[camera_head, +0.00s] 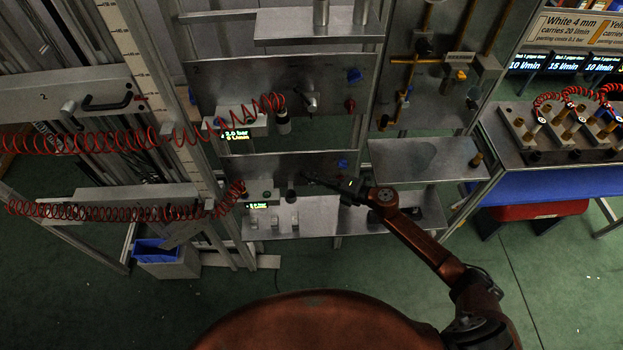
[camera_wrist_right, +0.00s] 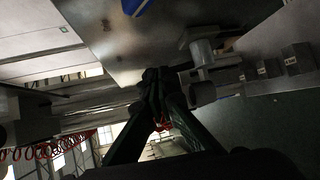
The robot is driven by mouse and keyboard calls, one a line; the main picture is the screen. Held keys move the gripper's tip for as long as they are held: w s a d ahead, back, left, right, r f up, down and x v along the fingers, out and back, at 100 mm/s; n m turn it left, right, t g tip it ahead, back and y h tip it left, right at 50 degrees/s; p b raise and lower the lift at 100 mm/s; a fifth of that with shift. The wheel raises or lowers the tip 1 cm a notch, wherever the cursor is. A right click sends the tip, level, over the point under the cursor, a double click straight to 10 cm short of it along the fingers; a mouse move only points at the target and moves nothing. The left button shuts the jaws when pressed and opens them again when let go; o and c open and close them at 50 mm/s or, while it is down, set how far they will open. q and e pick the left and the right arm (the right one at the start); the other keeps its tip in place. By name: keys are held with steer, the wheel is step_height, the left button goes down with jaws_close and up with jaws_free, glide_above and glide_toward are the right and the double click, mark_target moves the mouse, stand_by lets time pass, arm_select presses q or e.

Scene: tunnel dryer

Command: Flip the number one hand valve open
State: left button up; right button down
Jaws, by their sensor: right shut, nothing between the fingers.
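The lower grey panel (camera_head: 265,168) carries a blue knob (camera_head: 343,163) near its right end. My right gripper (camera_head: 308,178) is in front of this panel, left of and below the blue knob, with its fingers pointing left. In the right wrist view its fingers (camera_wrist_right: 157,78) meet at the tips, shut and empty. A grey fitting with a round end (camera_wrist_right: 203,47) sits on the panel just right of the fingertips there. I cannot tell whether it is the number one hand valve or which way its handle lies. A number one label is not readable. My left gripper is not in view.
Red coiled hoses (camera_head: 90,140) run in from the left. A metal shelf (camera_head: 425,160) stands right of the lower panel.

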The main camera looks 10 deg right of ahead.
step_height(320, 180, up, 10)
steer(key=shift+d+f, duration=0.15)
stand_by(0.6)
steer(key=shift+s, duration=0.1)
